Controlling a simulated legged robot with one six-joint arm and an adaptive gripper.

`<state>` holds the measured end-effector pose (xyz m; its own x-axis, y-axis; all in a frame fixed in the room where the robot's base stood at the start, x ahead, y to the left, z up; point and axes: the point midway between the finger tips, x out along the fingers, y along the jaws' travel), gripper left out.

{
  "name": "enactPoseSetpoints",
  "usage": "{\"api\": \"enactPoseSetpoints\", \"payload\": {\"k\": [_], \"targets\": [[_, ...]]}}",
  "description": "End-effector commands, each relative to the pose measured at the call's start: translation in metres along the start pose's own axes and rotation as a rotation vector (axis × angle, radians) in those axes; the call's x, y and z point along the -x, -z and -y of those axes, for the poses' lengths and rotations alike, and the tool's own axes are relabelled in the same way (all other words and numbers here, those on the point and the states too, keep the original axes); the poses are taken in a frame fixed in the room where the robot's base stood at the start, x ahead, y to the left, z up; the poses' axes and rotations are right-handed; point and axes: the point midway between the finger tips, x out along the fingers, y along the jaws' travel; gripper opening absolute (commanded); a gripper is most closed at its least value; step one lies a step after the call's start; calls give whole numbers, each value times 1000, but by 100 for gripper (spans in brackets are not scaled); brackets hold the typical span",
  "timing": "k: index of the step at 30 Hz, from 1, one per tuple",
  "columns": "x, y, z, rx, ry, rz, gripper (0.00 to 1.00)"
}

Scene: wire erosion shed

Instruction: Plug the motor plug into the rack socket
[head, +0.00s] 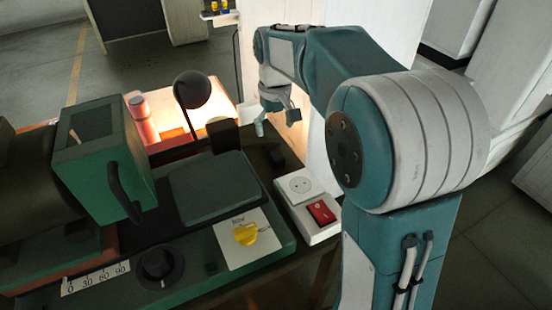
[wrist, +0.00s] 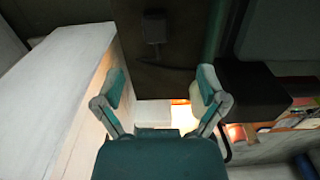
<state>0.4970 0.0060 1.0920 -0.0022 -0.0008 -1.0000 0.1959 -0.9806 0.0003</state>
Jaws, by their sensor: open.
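The rack socket (head: 300,185) is a round two-hole outlet on a pale box at the right of the bench, above a red switch. A small dark object (head: 277,157), probably the motor plug, lies on the dark bench behind that box. It seems to show also in the wrist view (wrist: 153,28), near the top edge, with a thin tail. My gripper (head: 278,122) is open and empty, raised beyond the dark object near the pale wall. In the wrist view its fingers (wrist: 162,84) are spread with nothing between them. The socket is not seen in the wrist view.
A green machine (head: 100,155) with a handle stands at the left. A yellow knob (head: 246,233), a black dial (head: 157,263) and a round dark lamp (head: 192,90) are on the bench. A black block (wrist: 250,90) is beside the right finger. The pale wall (wrist: 60,85) is close at left.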

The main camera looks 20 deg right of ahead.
Motion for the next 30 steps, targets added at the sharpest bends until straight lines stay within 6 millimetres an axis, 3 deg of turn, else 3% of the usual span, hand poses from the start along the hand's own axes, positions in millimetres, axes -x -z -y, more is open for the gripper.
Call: {"api": "enactPoseSetpoints", "payload": {"k": [8,18,30], "targets": [[-4,0,0,-1,0,1,91],[-52,0,-1,-1,0,2,91],[-58,0,-1,-1,0,0,91]]}}
